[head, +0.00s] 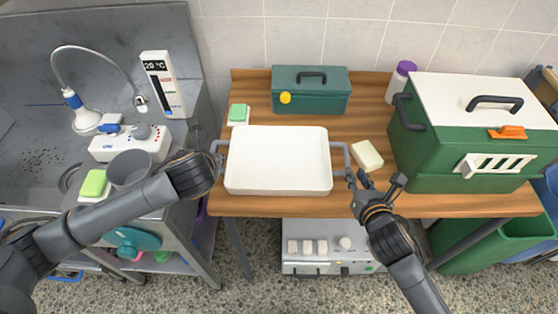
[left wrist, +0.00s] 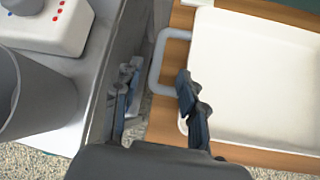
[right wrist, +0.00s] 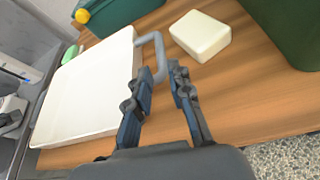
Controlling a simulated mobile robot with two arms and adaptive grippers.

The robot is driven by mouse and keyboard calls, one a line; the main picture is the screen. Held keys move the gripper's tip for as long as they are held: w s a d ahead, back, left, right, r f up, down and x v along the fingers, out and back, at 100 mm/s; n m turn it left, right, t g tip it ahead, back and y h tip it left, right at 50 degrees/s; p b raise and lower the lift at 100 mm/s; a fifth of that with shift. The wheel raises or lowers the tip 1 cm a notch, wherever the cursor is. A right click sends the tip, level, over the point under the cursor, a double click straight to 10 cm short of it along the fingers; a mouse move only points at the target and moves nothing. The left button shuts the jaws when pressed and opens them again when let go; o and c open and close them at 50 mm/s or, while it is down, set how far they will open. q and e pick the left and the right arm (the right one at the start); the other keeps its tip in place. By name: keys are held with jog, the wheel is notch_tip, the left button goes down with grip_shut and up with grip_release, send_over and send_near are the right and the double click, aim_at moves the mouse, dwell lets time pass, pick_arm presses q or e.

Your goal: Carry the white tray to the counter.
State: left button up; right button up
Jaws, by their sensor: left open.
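The white tray (head: 277,160) lies flat and empty on the wooden table (head: 290,207), with a grey loop handle at each short side. Its right handle (head: 340,158) and left handle (head: 222,150) both show in the head view. My left gripper (left wrist: 157,92) is open at the left handle, which lies just ahead of and between its fingers. In the head view, my left wrist hides most of its fingers. My right gripper (right wrist: 160,85) is open, with its fingertips near the right handle (right wrist: 158,50). I cannot tell whether they touch.
A steel counter (head: 40,60) with a sink area is at left, bearing a white device (head: 130,142) and a grey cup (head: 129,168). A cream block (head: 367,155) lies right of the tray. A teal toolbox (head: 311,92) stands behind it, and a green box (head: 455,150) at right.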

aim_at(212, 150)
pick_arm(q)
jog(key=x, duration=1)
pick_arm(e)
jog(key=x, duration=1)
pick_arm(q)
jog(key=c, duration=0.5)
pick_arm(e)
grip_shut()
pick_arm(q)
grip_shut()
jog(key=shift+r, duration=0.1)
